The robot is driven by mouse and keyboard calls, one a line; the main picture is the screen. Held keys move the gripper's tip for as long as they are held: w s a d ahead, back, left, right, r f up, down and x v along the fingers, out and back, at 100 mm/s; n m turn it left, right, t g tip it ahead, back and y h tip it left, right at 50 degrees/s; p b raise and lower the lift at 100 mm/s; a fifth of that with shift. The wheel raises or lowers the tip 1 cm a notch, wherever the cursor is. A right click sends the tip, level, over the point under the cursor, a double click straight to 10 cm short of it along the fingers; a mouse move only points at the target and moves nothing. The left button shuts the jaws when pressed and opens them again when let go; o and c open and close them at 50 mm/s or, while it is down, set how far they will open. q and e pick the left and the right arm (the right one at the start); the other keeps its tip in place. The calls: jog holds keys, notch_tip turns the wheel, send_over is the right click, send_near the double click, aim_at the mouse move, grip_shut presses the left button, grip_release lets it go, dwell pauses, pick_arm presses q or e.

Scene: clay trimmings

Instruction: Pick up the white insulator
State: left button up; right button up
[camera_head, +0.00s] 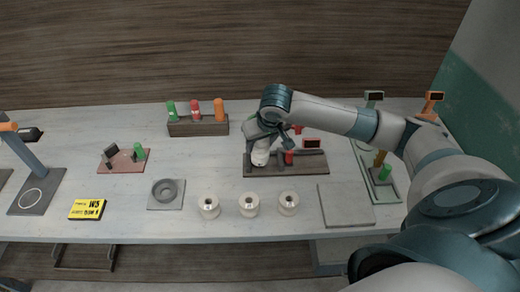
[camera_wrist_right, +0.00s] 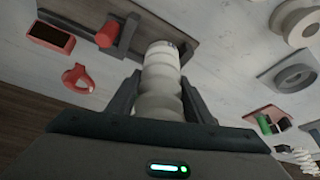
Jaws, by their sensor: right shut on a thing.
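The white insulator (camera_wrist_right: 161,80) is a ribbed white cylinder. In the right wrist view it stands between the two fingers of my right gripper (camera_wrist_right: 160,95), which is shut on it. In the head view the white insulator (camera_head: 261,152) shows at the left end of a dark base (camera_head: 290,170), below my right gripper (camera_head: 264,138). I cannot tell whether its lower end touches the base. My left gripper is not in view.
A red part (camera_head: 288,158) stands on the dark base close to the insulator. Three cream spools (camera_head: 248,204) stand near the front edge. A rack (camera_head: 198,127) holds green, red and orange pieces. A flat grey plate (camera_head: 345,204) lies to the right.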

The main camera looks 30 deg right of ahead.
notch_tip(320, 180, up, 7)
jog(key=shift+r+b, duration=0.15)
jog(key=shift+b, duration=0.55)
jog(key=shift+r+p, duration=0.1)
jog(key=shift+p, duration=0.5)
